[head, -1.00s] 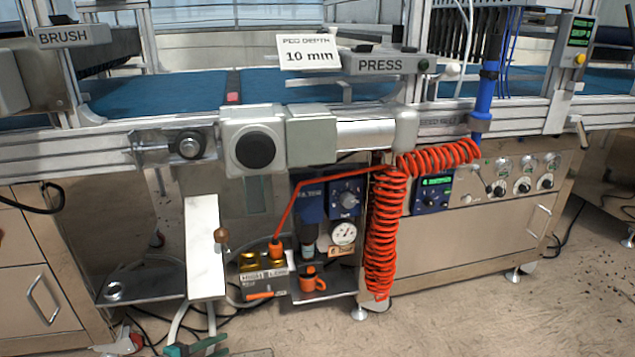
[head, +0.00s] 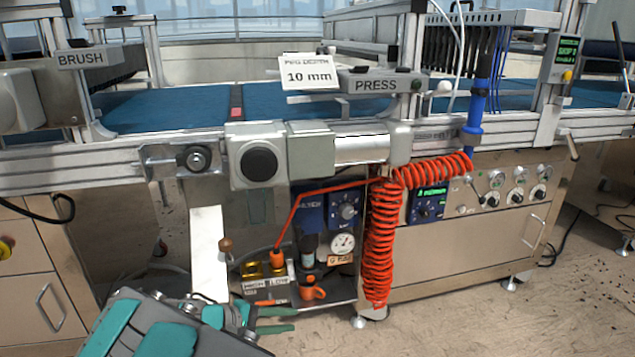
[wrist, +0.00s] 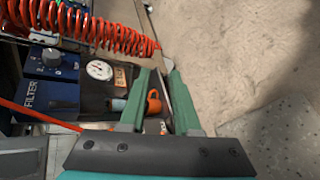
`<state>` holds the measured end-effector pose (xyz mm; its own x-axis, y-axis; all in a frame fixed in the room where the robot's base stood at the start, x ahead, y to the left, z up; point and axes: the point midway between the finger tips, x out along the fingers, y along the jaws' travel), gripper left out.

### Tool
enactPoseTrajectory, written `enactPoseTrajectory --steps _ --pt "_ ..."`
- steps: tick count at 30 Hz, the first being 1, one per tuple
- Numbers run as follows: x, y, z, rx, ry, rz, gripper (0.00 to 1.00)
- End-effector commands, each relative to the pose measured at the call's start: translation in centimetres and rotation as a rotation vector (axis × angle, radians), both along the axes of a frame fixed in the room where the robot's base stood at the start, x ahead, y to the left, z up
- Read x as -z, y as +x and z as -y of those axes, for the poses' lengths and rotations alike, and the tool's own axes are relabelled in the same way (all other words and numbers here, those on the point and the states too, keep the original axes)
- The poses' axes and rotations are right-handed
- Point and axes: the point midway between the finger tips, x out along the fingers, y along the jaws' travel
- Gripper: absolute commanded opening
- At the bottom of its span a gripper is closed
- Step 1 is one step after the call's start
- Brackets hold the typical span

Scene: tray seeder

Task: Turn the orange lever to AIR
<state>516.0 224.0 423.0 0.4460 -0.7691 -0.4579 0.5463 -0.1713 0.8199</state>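A short orange bar (head: 265,302), which looks like the lever, sits below the HIGH and LOW labels on the small valve panel. An orange mug-shaped part (head: 312,291) is just right of it; I cannot tell whether it belongs to the lever. No AIR marking is readable. My gripper (head: 294,319) is low in front of the panel, its green fingertips close below these orange parts. In the wrist view my gripper (wrist: 157,70) is open and empty, with an orange ring-like part (wrist: 154,103) showing between its fingers. Contact cannot be told.
A red coiled hose (head: 380,245) hangs right of the panel, and its straight run crosses above it. A blue filter unit (head: 345,211) and gauge (head: 342,243) are above the orange parts. A pale plate (head: 207,250) stands left. The floor right is clear.

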Motion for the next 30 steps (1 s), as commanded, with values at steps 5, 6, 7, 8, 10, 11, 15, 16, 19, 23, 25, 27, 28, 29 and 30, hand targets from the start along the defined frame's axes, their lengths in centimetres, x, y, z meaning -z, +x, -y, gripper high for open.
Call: enactPoseTrajectory --steps 5,6,7,8,10,11,15,16,19,23,25,27,28,29,30 --pt "-5.5 -1.2 8.8 0.213 0.091 -0.018 0.31" --pt "-6.5 -1.8 10.6 0.258 0.115 -0.026 0.31" --pt "-7.2 -2.4 11.8 0.290 0.132 -0.030 0.31" --pt "-7.7 -2.9 13.1 0.324 0.150 -0.037 0.31" --pt "-9.1 -4.4 15.7 0.394 0.199 -0.048 0.31" --pt "-9.6 -5.1 16.7 0.424 0.219 -0.054 0.31" --pt "-11.6 -8.8 20.9 0.552 0.323 -0.081 0.31" --pt "-12.0 -9.6 21.6 0.577 0.349 -0.086 0.31" --pt "-13.0 -12.7 23.6 0.656 0.431 -0.106 0.31" --pt "-14.0 -16.6 25.2 0.744 0.546 -0.129 0.31" --pt "-14.5 -18.7 25.7 0.783 0.610 -0.140 0.31" --pt "-14.9 -20.8 25.9 0.818 0.674 -0.151 0.31" --pt "-15.1 -21.7 25.9 0.830 0.702 -0.157 0.31" --pt "-15.3 -22.6 25.9 0.842 0.730 -0.160 0.31" --pt "-15.4 -23.7 25.7 0.858 0.766 -0.166 0.31"
